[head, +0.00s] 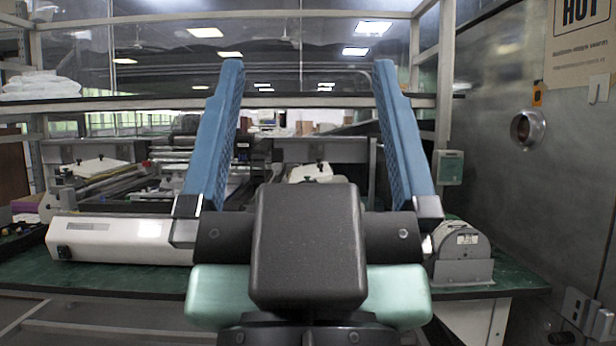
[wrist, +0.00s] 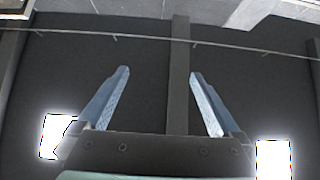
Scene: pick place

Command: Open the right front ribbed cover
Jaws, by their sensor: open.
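My gripper (head: 308,65) is open and empty, with its two blue ribbed fingers pointing up and spread wide in the head view. In the wrist view its fingers (wrist: 160,71) stand apart against a dark ceiling-like surface, with nothing between them. A grey rounded housing (head: 463,257) with a label sits at the right end of the green bench, partly behind my gripper's right side. I cannot tell whether it is the ribbed cover; no clearly ribbed cover can be made out. My gripper hides the middle of the bench.
The green bench (head: 100,275) runs across the front, with a long white box (head: 125,238) on its left. A shelf frame (head: 443,90) stands behind it. A metal wall (head: 540,190) with a round fitting (head: 528,130) closes off the right side.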

